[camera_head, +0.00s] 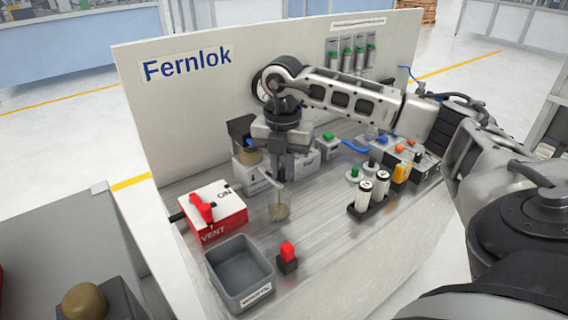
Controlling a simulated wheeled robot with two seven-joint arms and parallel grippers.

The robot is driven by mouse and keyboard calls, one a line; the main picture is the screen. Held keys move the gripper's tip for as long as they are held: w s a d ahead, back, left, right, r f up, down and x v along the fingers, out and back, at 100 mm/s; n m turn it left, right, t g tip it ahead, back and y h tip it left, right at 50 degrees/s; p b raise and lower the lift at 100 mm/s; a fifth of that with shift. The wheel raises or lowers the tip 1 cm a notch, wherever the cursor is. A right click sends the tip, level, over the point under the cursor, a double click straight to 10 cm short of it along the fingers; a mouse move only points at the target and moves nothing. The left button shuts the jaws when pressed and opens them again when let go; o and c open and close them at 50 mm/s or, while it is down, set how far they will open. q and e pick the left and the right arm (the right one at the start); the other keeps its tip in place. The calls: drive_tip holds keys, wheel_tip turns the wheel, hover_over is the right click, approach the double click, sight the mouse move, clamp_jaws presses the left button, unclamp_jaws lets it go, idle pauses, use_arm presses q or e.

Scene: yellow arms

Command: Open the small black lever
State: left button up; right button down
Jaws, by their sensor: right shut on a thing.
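My right gripper (281,172) points down over the middle of the bench, its fingers closed around a thin piece. A slim pale bar (262,182) and a stem with a round, tan-grey base (279,212) show just below the fingertips. The held part is mostly hidden by the fingers, so I cannot tell its colour. A red box (224,222) marked ON and VENT, with a red lever (202,207) on top, stands to the left. A short black piece (177,216) sticks out at its left side. My left gripper is not in view.
A grey open bin (240,268) and a small red-topped switch (287,258) stand at the front. White cylinders in a black holder (367,209) and several small boxes stand to the right. An upright panel (185,110) closes the back. The front right of the bench is clear.

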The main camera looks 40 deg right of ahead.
drive_tip(key=shift+a+r, duration=0.1)
idle(0.5)
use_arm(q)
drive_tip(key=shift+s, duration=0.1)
use_arm(e)
drive_tip(key=c, duration=1.4)
unclamp_jaws()
drive_tip(key=shift+o, duration=0.2)
wheel_tip(320, 180, up, 10)
wheel_tip(320, 180, up, 6)
drive_tip(key=p, duration=0.2)
hover_over(281, 171)
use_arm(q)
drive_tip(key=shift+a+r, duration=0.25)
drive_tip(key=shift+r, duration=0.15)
use_arm(e)
drive_tip(key=shift+s, duration=0.15)
